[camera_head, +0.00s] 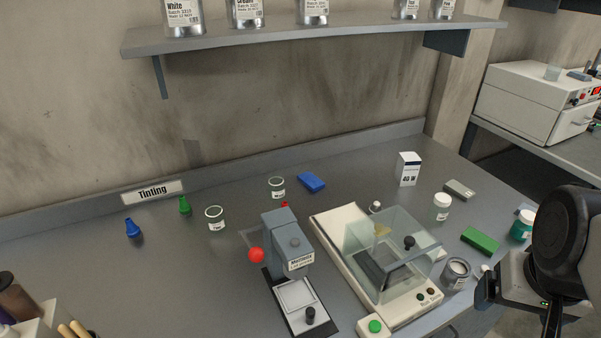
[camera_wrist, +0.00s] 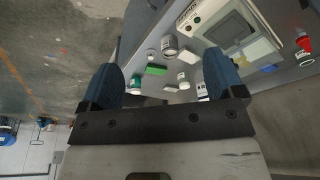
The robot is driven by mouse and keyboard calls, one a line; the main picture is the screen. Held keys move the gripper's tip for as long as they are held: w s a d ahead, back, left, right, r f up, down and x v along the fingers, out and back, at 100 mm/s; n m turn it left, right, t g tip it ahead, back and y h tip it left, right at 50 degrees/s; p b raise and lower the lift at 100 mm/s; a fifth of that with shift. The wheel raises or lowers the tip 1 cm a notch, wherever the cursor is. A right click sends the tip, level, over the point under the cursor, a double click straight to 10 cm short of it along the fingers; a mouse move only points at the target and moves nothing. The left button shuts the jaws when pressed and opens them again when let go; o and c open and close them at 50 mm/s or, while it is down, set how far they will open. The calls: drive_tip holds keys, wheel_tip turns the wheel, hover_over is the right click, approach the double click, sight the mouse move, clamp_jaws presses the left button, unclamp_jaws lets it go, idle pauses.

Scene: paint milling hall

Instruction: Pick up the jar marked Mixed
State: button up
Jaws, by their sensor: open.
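Several small labelled jars stand on the grey bench, but their labels are too small to read, so I cannot tell which is marked Mixed. An open-topped jar (camera_head: 215,219) and a second open-topped jar (camera_head: 277,187) stand left of centre. A white-capped jar (camera_head: 441,207) and a teal jar (camera_head: 522,226) stand at the right. A metallic can (camera_head: 456,274) stands beside the glass-covered balance. My gripper (camera_wrist: 163,62) is open and empty in the wrist view, its two blue fingers well apart, with the bench items beyond them.
The balance (camera_head: 335,230) and a grey lever device with a red knob (camera_head: 280,240) fill the bench's middle. A green block (camera_head: 480,241), blue block (camera_head: 311,182) and white box (camera_head: 408,169) stand nearby. A shelf (camera_head: 300,34) with tins hangs above. The bench's left is fairly clear.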

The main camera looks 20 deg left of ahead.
drive_tip(key=w+a+r+n+g, duration=0.1)
drive_tip(key=w+a+n, duration=0.5)
drive_tip(key=w+a, duration=0.6)
drive_tip(key=w+a+r+n, duration=0.1)
drive_tip(key=w+a+n, duration=0.55)
drive_tip(key=w, duration=1.05)
drive_tip(key=n+g, duration=0.2)
drive_tip(key=n, duration=0.8)
hover_over(276, 187)
drive_tip(key=w, duration=0.3)
wheel_tip(276, 187, down, 18)
drive_tip(key=shift+a+r, duration=0.15)
drive_tip(key=shift+a, duration=0.05)
drive_tip(key=shift+m, duration=0.25)
drive_tip(key=shift+f, duration=1.3)
drive_tip(key=shift+f, duration=0.1)
